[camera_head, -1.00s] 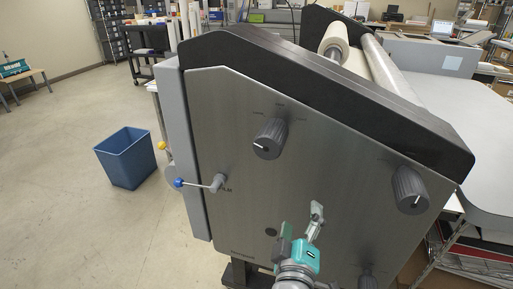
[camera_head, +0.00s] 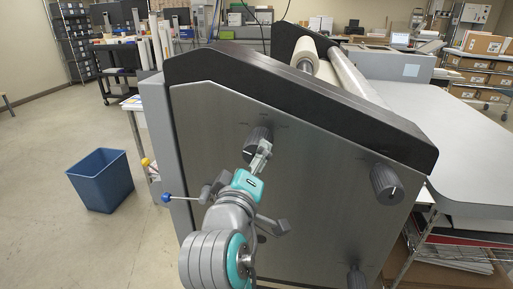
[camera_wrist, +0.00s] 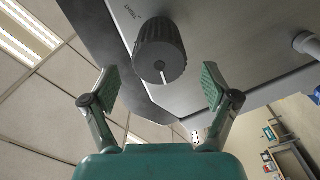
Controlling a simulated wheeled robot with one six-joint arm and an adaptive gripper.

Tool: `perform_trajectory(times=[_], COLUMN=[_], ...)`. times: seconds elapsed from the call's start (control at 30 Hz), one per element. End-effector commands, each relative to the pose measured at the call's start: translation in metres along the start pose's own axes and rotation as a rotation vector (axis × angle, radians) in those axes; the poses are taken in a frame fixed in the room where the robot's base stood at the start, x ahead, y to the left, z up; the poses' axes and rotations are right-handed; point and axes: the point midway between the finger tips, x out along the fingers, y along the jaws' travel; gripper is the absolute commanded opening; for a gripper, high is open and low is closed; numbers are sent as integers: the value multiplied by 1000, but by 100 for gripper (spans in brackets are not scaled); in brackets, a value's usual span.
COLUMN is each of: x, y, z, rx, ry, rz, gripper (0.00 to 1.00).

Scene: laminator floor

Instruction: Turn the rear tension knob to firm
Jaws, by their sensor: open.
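The machine's grey side panel (camera_head: 325,190) carries several dark ribbed knobs. The upper-left knob (camera_head: 258,133) is partly hidden behind my gripper (camera_head: 262,150). In the wrist view this knob (camera_wrist: 160,45) stands ahead between my two spread fingers, with a pale pointer line on its face. My gripper (camera_wrist: 158,84) is open, and gaps show between the fingers and the knob. A second knob (camera_head: 386,183) is at the right of the panel, and a third (camera_head: 356,278) is low down.
A lever with a blue ball (camera_head: 166,198) sticks out at the panel's left, close to my arm; a yellow ball (camera_head: 146,162) is behind it. A blue bin (camera_head: 101,181) stands on open floor at the left. A wire shelf (camera_head: 450,250) is at the right.

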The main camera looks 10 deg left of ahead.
Motion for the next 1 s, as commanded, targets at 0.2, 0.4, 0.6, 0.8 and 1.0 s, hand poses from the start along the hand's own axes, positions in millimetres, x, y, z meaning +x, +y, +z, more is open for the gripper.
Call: perform_trajectory(times=[0.2, 0.4, 0.6, 0.8, 1.0], x=[37, 55, 60, 59, 59], y=[1, 0, 0, 0, 0], z=[1, 0, 0, 0, 0], rx=[0, 1, 1, 1, 1], ry=[-3, -1, 0, 0, 0], rz=[1, 0, 0, 0, 0], gripper=[86, 86, 86, 79, 29])
